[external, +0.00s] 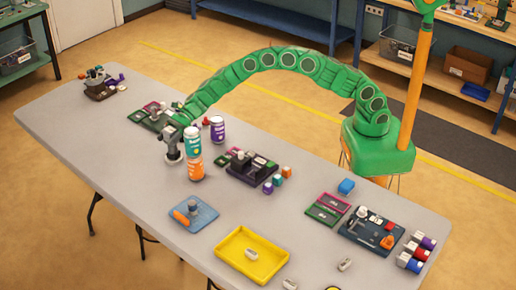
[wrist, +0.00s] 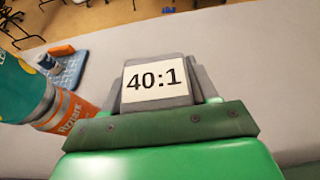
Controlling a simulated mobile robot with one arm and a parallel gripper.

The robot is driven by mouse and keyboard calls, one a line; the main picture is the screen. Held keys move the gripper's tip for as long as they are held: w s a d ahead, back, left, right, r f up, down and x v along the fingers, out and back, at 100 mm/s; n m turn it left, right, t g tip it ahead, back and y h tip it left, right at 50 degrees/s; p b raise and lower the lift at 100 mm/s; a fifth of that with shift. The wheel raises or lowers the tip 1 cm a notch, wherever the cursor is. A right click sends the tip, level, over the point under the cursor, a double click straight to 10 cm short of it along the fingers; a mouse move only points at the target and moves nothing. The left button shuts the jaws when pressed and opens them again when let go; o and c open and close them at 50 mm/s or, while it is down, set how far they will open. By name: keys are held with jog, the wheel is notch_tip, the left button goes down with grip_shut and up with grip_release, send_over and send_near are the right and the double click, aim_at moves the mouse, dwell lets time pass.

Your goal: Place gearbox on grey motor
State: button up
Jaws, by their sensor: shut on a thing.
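My gripper (external: 173,146) is beside a stack of two cans, left of it in the external view. It is shut on a grey block labelled "40:1" (wrist: 158,82), which looks like the gearbox. In the wrist view this block fills the middle, label facing the camera; its underside is hidden. In the external view it is too small to make out clearly whether it touches the table. A blue pad (external: 205,222) near the table's front edge bears an orange piece and a small grey piece (external: 192,205). I cannot tell whether this is the grey motor.
A teal can (external: 193,140) stands on an orange can (external: 195,170), close to my gripper. A purple can (external: 217,130) is behind. A yellow tray (external: 227,248) and several dark part stands are on the grey table (external: 120,165). The left front of the table is clear.

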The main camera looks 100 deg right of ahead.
jog(key=shift+f, duration=0.1)
jog(key=o, duration=1.2)
